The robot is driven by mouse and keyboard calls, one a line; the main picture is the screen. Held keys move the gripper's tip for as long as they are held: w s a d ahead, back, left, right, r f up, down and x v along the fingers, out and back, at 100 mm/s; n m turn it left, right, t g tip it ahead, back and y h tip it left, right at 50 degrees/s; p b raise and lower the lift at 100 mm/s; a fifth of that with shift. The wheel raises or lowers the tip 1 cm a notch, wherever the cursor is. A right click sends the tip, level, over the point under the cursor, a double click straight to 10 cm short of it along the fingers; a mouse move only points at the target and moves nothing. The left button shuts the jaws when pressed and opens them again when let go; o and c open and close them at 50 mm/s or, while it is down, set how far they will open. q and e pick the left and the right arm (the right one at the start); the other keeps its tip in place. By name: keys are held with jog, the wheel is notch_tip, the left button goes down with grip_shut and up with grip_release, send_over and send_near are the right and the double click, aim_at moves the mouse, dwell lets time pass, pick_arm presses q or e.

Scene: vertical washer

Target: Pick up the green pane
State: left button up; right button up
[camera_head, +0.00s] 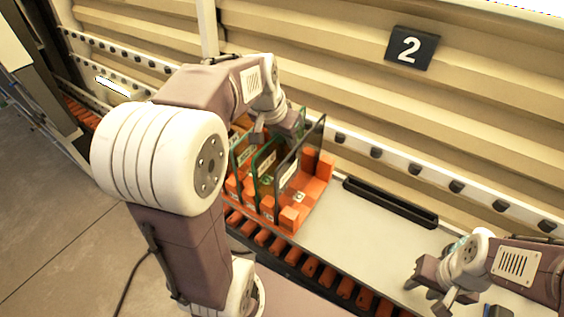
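Several upright framed panes stand in an orange rack (316,187). A green-edged pane (262,163) is in the middle, with a dark-framed pane (289,171) to its right and another dark greenish pane (238,166) to its left. My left gripper (274,132) points down at the top edges of the panes, with its fingers spread. I cannot tell whether it touches a pane, as the arm hides part of the rack. My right gripper (431,291) is open and empty over the right part of the light worktop, away from the rack.
The rack sits beside a row of orange rollers (308,266) and a light worktop (345,225). A black bar (390,202) lies along the worktop's back. A white rail (430,173) runs behind, below a ribbed wall with a "2" sign (411,48). The worktop's middle is clear.

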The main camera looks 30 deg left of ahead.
pick_arm(q)
jog(key=shift+s+f, duration=0.15)
grip_shut()
dwell(1.6)
